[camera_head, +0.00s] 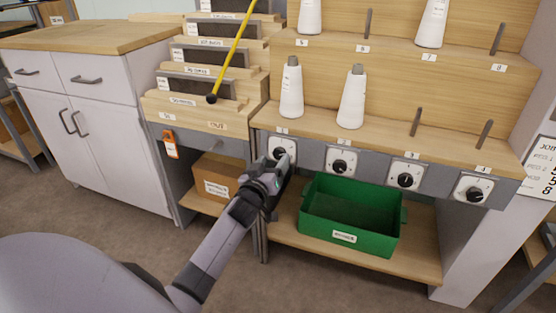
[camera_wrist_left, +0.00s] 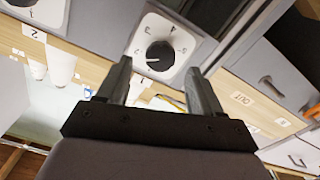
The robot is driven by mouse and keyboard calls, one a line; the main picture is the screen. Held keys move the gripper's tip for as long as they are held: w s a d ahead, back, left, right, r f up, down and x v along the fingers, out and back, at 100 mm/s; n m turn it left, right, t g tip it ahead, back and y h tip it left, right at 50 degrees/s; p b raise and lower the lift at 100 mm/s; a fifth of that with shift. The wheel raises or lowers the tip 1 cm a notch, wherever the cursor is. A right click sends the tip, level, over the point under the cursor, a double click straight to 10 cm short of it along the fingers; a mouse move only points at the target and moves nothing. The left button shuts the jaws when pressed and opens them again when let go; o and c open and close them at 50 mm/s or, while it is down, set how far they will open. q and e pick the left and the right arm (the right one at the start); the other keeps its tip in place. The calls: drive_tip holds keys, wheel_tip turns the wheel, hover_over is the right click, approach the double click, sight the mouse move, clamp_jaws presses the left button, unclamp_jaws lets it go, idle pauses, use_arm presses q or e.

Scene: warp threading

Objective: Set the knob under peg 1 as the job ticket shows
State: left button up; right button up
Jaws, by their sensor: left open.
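The knob under peg 1 (camera_head: 280,154) is a black dial on a white square plate marked 1, partly covered by my left gripper (camera_head: 272,178) in the head view.
White cones stand on peg 1 (camera_head: 291,90) and peg 2 (camera_head: 352,98); pegs 3 and 4 are bare. Similar knobs sit under peg 2 (camera_head: 340,164), peg 3 (camera_head: 405,179) and peg 4 (camera_head: 474,192). A green bin (camera_head: 345,237) stands below. A cardboard box (camera_head: 214,177) is left.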

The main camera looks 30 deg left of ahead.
sight(278, 155)
use_arm(q)
drive_tip(key=shift+b+x, duration=0.55)
drive_tip(key=shift+x, duration=1.3)
drive_tip(key=c, duration=1.1)
